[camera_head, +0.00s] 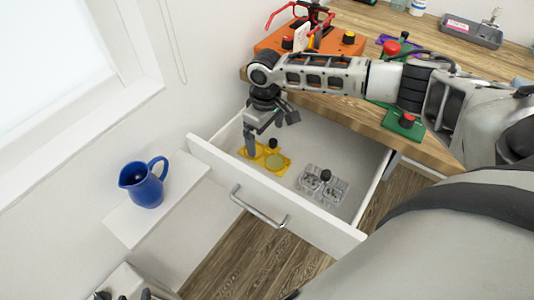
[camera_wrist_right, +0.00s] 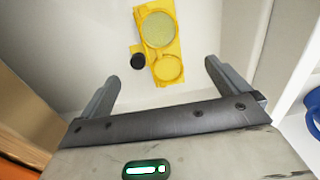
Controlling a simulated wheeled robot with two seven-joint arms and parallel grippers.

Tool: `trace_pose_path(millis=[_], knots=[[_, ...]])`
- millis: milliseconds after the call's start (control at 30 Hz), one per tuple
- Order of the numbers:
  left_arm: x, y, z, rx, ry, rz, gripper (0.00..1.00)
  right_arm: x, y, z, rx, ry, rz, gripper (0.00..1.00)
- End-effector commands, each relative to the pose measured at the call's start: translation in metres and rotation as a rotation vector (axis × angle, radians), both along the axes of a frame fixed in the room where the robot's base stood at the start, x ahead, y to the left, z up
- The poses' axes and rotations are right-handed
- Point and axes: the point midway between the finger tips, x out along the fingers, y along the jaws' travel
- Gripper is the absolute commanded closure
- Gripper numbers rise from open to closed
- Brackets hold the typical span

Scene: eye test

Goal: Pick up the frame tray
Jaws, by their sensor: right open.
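A yellow tray (camera_head: 258,151) with two round rings and a black knob (camera_head: 272,144) lies flat in the open drawer. One ring holds a greenish disc. I take this as the frame tray, though I cannot be sure. A clear grey tray (camera_head: 339,194) with small parts and a black knob lies to its right in the drawer. My right gripper (camera_head: 270,132) is open and empty above the yellow tray. In the right wrist view the yellow tray (camera_wrist_right: 166,52) lies beyond the fingertips (camera_wrist_right: 162,78), with a gap below them. My left gripper is not in view.
A wooden desk (camera_head: 357,111) carries an orange box (camera_head: 345,48), a green piece (camera_head: 397,122) and a grey holder (camera_head: 470,32). A blue jug (camera_head: 143,187) stands on a white shelf (camera_head: 124,224) at left.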

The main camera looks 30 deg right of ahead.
Motion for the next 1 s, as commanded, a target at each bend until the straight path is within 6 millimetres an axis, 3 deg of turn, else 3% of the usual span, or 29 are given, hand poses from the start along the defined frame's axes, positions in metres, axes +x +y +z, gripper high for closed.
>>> trace_pose_path(millis=[267, 567, 867, 1000], knots=[[0.004, 0.000, 0.003, -0.001, -0.010, -0.001, 0.64, 0.000, -0.001, -0.023, -0.001, 0.001, 0.001, 0.00], [0.009, -0.001, 0.005, -0.002, -0.022, -0.001, 0.64, 0.002, -0.007, -0.064, -0.001, 0.001, 0.000, 0.00], [0.009, -0.001, 0.006, -0.002, -0.022, -0.001, 0.64, 0.002, -0.007, -0.069, -0.001, 0.000, 0.001, 0.00], [0.007, -0.001, 0.005, -0.002, -0.019, -0.001, 0.64, 0.002, -0.007, -0.069, -0.001, 0.000, 0.000, 0.36]])
